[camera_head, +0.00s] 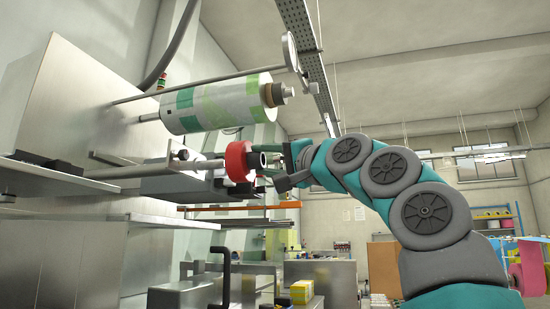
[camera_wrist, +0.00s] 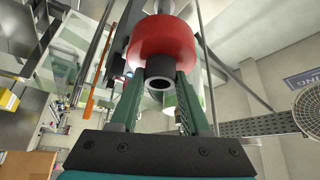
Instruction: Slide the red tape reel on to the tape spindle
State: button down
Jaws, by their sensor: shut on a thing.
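The red tape reel (camera_head: 238,162) is in the middle of the head view, at the end of my gripper (camera_head: 272,163). In the wrist view the red reel (camera_wrist: 163,42) sits just beyond the fingertips, and a dark hollow core sticks out of it towards me. My gripper (camera_wrist: 161,80) is shut on this core, a green finger on each side. The tape spindle, a grey metal rod (camera_head: 205,165), runs from the machine at left up to the reel's far side. It seems in line with the reel; whether its tip is inside the bore is hidden.
A large roll of green and white film (camera_head: 215,104) hangs on a shaft just above the reel. A thin rod with a round end (camera_head: 290,48) passes over it. The steel machine cabinet (camera_head: 75,105) stands at left. A yellow box (camera_head: 302,291) lies below.

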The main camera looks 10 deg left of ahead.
aim_at(243, 166)
jog(key=shift+a, duration=0.45)
jog(key=shift+w+a+p, duration=0.15)
jog(key=shift+a+p, duration=0.45)
jog(key=shift+a, duration=1.3)
jog(key=shift+w+a+p, duration=0.15)
jog(key=shift+a+p, duration=0.4)
jog(key=shift+a, duration=1.3)
jog(key=shift+c, duration=1.4)
grip_release()
jog(key=shift+b+v, duration=1.8)
jog(key=shift+v, duration=2.1)
